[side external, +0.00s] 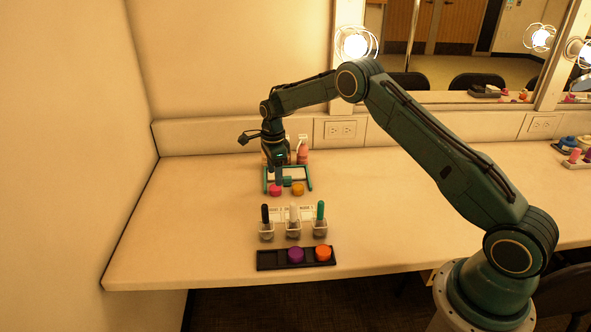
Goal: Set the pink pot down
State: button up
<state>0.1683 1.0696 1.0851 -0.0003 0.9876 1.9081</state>
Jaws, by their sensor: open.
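The pink pot (276,190) is a small round pot at the front left of a teal-edged stand (309,180) on the counter. An amber pot (298,189) is just to its right. My gripper (278,182) points down right above or at the pink pot, and its jaws are open. I cannot tell whether the fingertips touch the pot or stand around it. A black tray (270,261) lies nearer the front, with a purple pot (295,255) in its middle and an orange pot (323,252) at its right. The tray's left place is empty.
Clear holders with a black brush (265,216), a white brush (293,214) and a green brush (320,211) stand between stand and tray. A printed card (280,213) lies behind them. Bottles (303,152) stand at the back. The counter's left side (190,220) is clear.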

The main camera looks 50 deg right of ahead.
notch_tip(320, 180, up, 8)
jog(key=shift+f, duration=0.2)
dwell(0.7)
notch_tip(320, 180, up, 13)
jog(key=n+t, duration=0.1)
jog(key=n, duration=0.4)
send_over(275, 188)
jog(key=s+a, duration=0.3)
jog(key=s, duration=0.3)
jog(key=s+a+r+n+t, duration=0.25)
jog(key=s+r+n, duration=0.35)
jog(key=s+r, duration=0.4)
jog(key=s+a+f+n+t, duration=0.1)
jog(key=s+n, duration=0.5)
jog(key=s, duration=0.7)
jog(key=s+a+f+n+t, duration=0.1)
jog(key=s+a+n, duration=0.2)
jog(key=s, duration=1)
jog(key=n, duration=0.3)
jog(key=shift+s+a+f+n, duration=0.2)
jog(key=shift+s+a+n, duration=0.1)
jog(key=shift+n, duration=0.1)
